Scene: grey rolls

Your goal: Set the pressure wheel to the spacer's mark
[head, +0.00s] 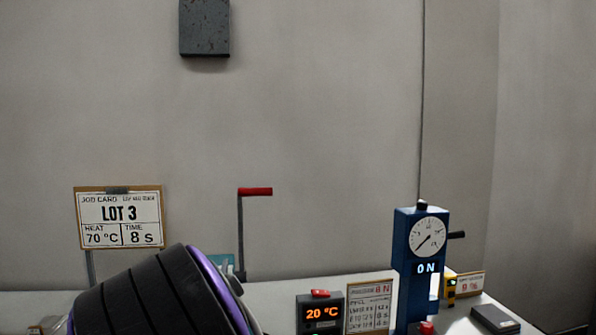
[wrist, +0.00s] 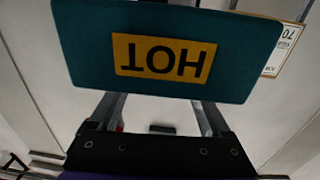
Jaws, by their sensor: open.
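A blue press-like stand (head: 407,270) at the right has a round white dial (head: 428,237) and a display reading 0 N. A black knob or handle (head: 457,235) sticks out of its right side. I cannot tell whether this is the pressure wheel. I cannot make out a spacer or its mark. My gripper (wrist: 155,112) is open, its two fingers apart at the teal plate (wrist: 250,60) with an upside-down yellow HOT label. Nothing shows held between the fingers. In the head view the gripper is hidden behind my dark arm.
A Lot 3 job card (head: 118,220) reads 70 °C and 8 s. A crank with a red grip (head: 255,191) rises mid-bench. A heat controller (head: 320,314) shows 20 °C. A text card (head: 370,305), a yellow device (head: 450,288) and a dark flat box (head: 495,320) stand nearby.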

